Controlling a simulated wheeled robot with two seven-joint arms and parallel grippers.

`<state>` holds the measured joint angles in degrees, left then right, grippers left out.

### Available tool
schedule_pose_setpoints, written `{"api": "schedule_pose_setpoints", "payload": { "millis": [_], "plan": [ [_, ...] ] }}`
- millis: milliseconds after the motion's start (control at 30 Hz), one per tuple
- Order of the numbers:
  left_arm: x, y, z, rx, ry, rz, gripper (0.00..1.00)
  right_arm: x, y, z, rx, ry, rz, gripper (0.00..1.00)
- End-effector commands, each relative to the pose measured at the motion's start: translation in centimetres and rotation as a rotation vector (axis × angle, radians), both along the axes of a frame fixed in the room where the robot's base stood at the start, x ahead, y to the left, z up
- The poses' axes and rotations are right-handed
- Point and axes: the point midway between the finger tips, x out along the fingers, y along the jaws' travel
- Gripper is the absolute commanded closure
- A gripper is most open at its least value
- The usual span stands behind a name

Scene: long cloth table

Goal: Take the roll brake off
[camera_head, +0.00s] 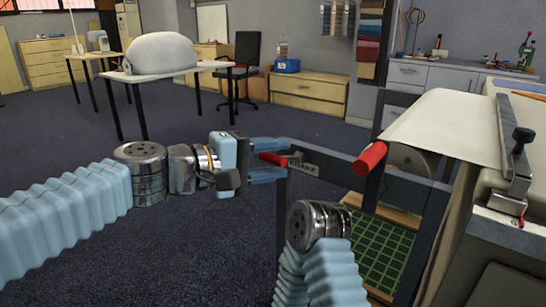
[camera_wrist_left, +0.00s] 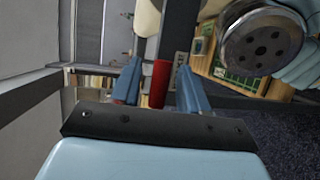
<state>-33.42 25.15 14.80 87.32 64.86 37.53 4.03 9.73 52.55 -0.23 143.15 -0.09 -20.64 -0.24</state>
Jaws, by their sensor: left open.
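A short red handle (camera_head: 273,159) sticks out at the upper left of the dark frame, beside a small lettered plate (camera_head: 302,164) whose text I cannot read surely. It looks like the roll brake's lever. My left gripper (camera_head: 268,160) is open, with one finger on each side of the red handle. In the left wrist view the handle (camera_wrist_left: 159,84) stands between the two blue fingers (camera_wrist_left: 160,90), with gaps on both sides. A larger red cylinder (camera_head: 370,158) sits farther right, by the roll (camera_head: 413,160) of pale cloth. My right gripper is out of view.
The dark upright frame (camera_head: 283,215) stands beside the long cloth table (camera_head: 495,175) at right. A metal bar with a black knob (camera_head: 515,160) lies along the table. A green gridded mat (camera_head: 378,252) is low inside the frame. Open floor (camera_head: 190,240) lies left.

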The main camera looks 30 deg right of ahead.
Motion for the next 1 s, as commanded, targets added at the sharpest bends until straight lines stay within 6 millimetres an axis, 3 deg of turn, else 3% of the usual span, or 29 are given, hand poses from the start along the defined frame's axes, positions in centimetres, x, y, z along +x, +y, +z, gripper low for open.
{"api": "schedule_pose_setpoints", "payload": {
  "millis": [267, 567, 1000],
  "plan": [
    [0.03, -0.18, -0.05, 0.0, 0.0, 0.0, 0.56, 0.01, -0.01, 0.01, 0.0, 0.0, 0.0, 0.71],
    [0.02, -0.14, -0.05, 0.0, 0.0, 0.0, 1.0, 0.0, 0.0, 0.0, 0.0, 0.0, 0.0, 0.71],
    [0.04, -0.2, 0.19, -0.001, 0.0, 0.0, 1.0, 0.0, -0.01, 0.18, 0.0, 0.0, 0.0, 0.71]
  ]
}}
